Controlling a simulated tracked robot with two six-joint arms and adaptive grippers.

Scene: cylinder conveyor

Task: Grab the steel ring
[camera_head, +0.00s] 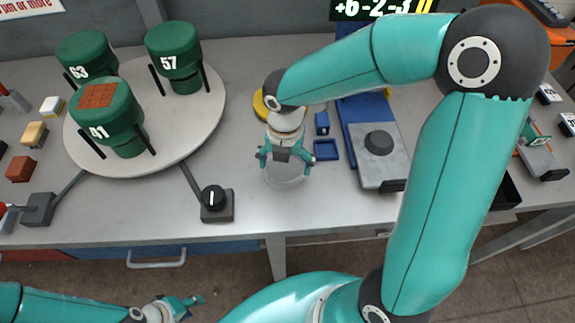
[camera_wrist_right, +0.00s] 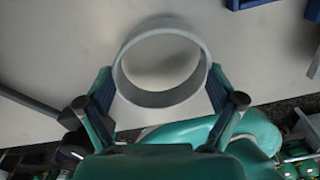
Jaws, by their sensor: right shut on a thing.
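The steel ring (camera_wrist_right: 165,98) is a pale grey hoop in the right wrist view, with the bare table showing through its middle. My right gripper (camera_wrist_right: 160,92) is shut on the ring, one finger against each side. In the head view the right gripper (camera_head: 285,160) points down over the table front, and the ring (camera_head: 286,182) shows faintly below it, partly covered by the gripper. I cannot tell whether the ring touches the table. My left gripper (camera_head: 187,304) is low in front of the table, small and apart from everything; its finger gap is unclear.
A round white turntable (camera_head: 185,135) carries several green numbered cylinders at left. A black knob box (camera_head: 216,203) stands left of the ring. A blue tray (camera_head: 325,150) and a grey block with a black knob (camera_head: 379,145) are at right.

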